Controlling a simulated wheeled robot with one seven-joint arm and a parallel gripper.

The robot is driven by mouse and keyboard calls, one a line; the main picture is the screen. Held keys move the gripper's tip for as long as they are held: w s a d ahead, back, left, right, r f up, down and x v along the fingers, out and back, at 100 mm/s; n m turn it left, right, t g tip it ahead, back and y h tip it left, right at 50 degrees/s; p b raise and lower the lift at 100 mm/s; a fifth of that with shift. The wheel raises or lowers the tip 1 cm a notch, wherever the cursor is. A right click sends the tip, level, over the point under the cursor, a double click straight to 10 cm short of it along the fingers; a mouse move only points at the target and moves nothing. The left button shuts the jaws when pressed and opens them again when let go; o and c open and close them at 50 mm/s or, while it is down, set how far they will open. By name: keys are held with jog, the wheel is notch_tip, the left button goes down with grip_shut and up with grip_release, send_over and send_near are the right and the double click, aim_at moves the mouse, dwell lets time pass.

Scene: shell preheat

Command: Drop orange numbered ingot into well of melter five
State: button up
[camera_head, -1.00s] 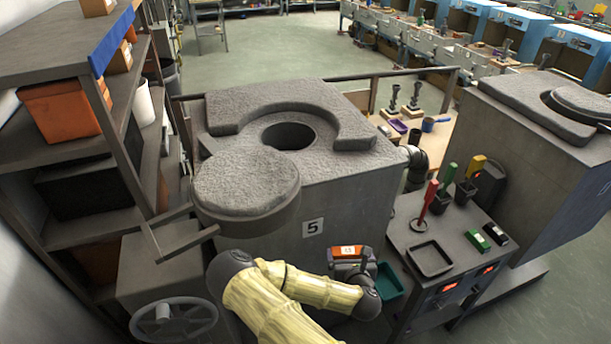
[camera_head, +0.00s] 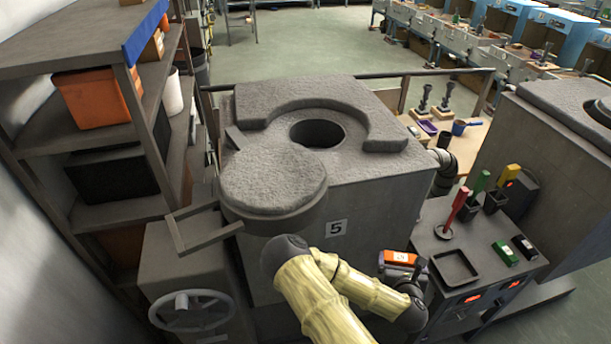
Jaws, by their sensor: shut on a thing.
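Melter five (camera_head: 375,185) is a large grey block with a "5" label (camera_head: 336,228) on its front. Its round well (camera_head: 317,133) is a dark open hole in the top. The round lid (camera_head: 273,178) sits to the front left of the well, leaving it uncovered. My gripper (camera_head: 404,268) is low at the front right of the melter, below its top. It is shut on the orange numbered ingot (camera_head: 398,257), whose white number label faces up. The fingers are mostly hidden by the ingot and my wrist. My yellow-sleeved arm reaches in from below.
A bench (camera_head: 478,240) at right holds a black tray (camera_head: 456,267), coloured-handled tools and a green block (camera_head: 505,253). A shelf (camera_head: 45,140) stands close at left. A handwheel (camera_head: 191,311) is at front left. Another melter (camera_head: 540,150) stands at right.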

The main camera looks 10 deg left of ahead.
notch_tip(320, 180, up, 9)
jog(key=p, duration=1)
jog(key=shift+s+d, duration=0.35)
jog(key=shift+d, duration=0.1)
